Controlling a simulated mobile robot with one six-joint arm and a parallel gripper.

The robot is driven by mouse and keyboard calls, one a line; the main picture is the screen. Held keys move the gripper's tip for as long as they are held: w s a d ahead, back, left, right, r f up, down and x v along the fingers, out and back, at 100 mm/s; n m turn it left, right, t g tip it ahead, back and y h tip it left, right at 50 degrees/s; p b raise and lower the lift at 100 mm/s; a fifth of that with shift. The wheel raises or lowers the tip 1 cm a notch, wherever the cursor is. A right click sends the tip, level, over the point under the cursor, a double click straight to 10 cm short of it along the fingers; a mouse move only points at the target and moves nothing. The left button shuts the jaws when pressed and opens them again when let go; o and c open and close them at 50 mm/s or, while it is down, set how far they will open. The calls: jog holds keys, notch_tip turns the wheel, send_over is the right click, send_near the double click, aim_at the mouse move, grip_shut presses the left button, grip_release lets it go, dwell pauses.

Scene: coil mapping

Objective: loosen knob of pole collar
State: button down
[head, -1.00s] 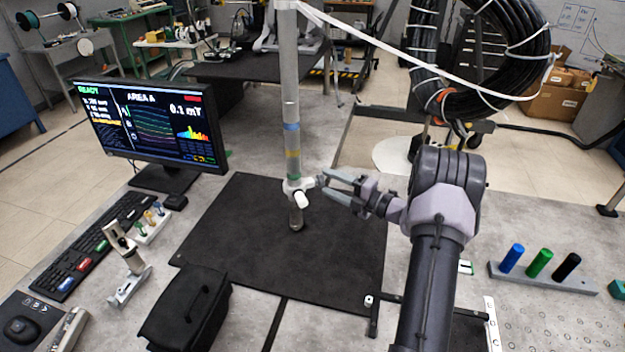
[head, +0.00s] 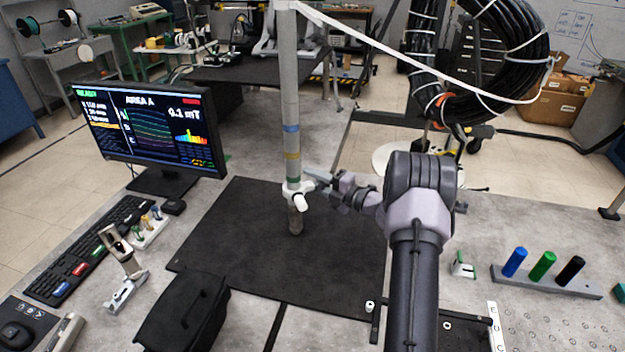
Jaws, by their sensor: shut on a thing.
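The grey pole (head: 288,85) stands upright over the black mat, with blue, yellow and green bands on it. The white pole collar (head: 292,189) sits around the pole just below the green band. A white knob end (head: 300,202) points toward the camera. My gripper (head: 314,185) comes from the right and is shut on the right side of the collar, at its knob. The fingers partly hide the part between them.
A monitor (head: 155,125) and keyboard (head: 90,250) are at left. A black case (head: 180,312) lies at the front. A rack with blue, green and black pegs (head: 545,285) is at right. A white cable (head: 400,62) runs from the pole top to a black cable coil (head: 510,50).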

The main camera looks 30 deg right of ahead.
jog(key=shift+f+b, duration=0.1)
jog(key=shift+b, duration=0.3)
jog(key=n+t+y+b, duration=0.1)
jog(key=n+t+b, duration=0.1)
jog(key=b, duration=0.1)
jog(key=r+n+t+y+b, duration=0.1)
jog(key=n+b, duration=0.1)
jog(key=b, duration=0.1)
jog(key=shift+s+r+t+y, duration=0.15)
jog(key=shift+t+y, duration=0.25)
jog(key=shift+r, duration=0.1)
jog(key=c, duration=1)
grip_release()
jog(key=shift+c, duration=0.2)
